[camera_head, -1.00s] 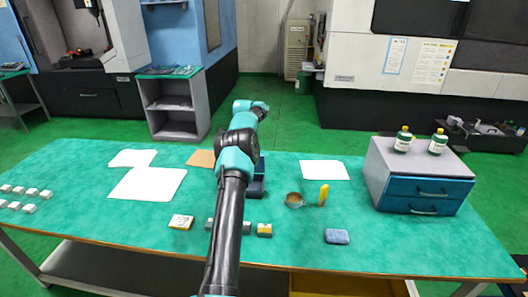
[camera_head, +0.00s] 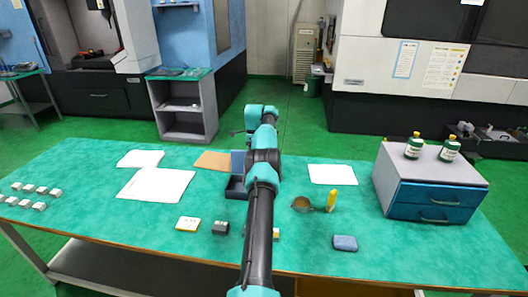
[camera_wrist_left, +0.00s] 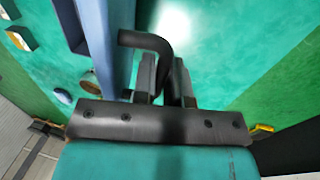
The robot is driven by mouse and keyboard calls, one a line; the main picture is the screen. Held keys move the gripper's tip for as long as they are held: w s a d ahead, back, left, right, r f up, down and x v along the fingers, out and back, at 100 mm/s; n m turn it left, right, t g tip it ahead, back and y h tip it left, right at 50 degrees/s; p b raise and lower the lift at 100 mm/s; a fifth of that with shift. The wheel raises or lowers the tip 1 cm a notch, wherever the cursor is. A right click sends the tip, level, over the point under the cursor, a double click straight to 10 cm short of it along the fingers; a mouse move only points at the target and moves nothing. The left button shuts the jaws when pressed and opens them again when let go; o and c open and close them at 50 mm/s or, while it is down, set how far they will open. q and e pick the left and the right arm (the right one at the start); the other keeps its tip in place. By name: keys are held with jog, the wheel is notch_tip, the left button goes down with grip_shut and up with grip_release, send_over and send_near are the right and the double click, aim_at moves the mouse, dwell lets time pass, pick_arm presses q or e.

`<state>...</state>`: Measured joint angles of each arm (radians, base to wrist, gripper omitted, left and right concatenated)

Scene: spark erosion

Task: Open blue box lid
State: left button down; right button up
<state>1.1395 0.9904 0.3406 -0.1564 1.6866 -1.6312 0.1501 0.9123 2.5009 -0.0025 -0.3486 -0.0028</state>
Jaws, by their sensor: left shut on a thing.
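The blue box (camera_head: 234,189) sits on the green table, partly hidden behind my left arm. Its lid (camera_head: 238,163) stands raised at the back of the box, and the dark inside shows. In the left wrist view the lid is a long blue panel (camera_wrist_left: 116,40) just left of the jaws, with the dark box inside (camera_wrist_left: 70,25) beyond it. My left gripper (camera_wrist_left: 165,85) is shut on a black hooked rod (camera_wrist_left: 148,40), whose bent end points toward the lid; I cannot tell if they touch. My right gripper is out of view.
A round tan dish (camera_head: 302,204) and a yellow-handled item (camera_head: 331,201) are right of my arm, near a blue block (camera_head: 344,243). A drawer unit (camera_head: 425,185) with two bottles stands at right. White sheets (camera_head: 155,185) lie at left.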

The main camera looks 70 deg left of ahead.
pick_arm(q)
jog(key=shift+f, duration=0.3)
jog(key=shift+w, duration=0.1)
jog(key=c, duration=1.2)
grip_release()
jog(key=shift+r, duration=0.15)
jog(key=shift+o, duration=0.2)
jog(key=shift+r, duration=0.1)
